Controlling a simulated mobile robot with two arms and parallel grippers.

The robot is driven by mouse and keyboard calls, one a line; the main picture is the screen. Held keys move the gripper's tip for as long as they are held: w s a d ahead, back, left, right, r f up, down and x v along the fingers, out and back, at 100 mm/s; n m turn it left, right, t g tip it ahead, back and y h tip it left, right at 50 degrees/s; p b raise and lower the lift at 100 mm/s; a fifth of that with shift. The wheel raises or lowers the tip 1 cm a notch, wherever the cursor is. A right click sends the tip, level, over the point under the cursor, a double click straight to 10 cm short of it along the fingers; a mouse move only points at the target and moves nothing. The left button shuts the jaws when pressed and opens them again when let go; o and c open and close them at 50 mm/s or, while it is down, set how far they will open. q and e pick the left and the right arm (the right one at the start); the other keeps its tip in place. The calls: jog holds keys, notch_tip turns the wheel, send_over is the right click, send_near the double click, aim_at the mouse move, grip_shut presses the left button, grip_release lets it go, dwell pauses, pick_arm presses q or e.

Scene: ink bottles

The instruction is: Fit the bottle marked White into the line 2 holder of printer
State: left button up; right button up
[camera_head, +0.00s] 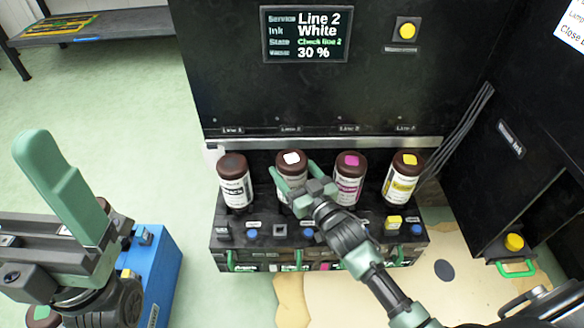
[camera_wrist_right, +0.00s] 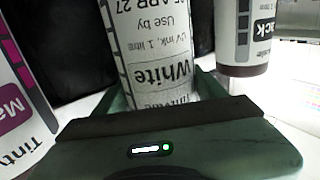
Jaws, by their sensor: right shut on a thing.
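The White bottle (camera_head: 292,161), brown with a pale label and a white square on its cap, stands upright at line 2 in the printer's holder row (camera_head: 318,238). Its top is about level with its neighbours. Its foot is hidden behind my right gripper (camera_head: 297,177), which is shut around its body. The right wrist view shows the White label (camera_wrist_right: 160,70) between the green fingers (camera_wrist_right: 208,90). Whether the bottle is fully seated cannot be seen. My left gripper (camera_head: 62,195) is at the far left, away from the printer, with one green finger clearly visible.
The Black bottle (camera_head: 235,180) stands to the left, magenta (camera_head: 350,176) and yellow (camera_head: 403,176) to the right, close by. The printer screen (camera_head: 306,34) reads Line 2, White, Check line 2, 30 %. A blue box (camera_head: 160,275) stands on the floor at left.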

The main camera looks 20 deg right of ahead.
jog(key=shift+f, duration=0.35)
dwell(0.3)
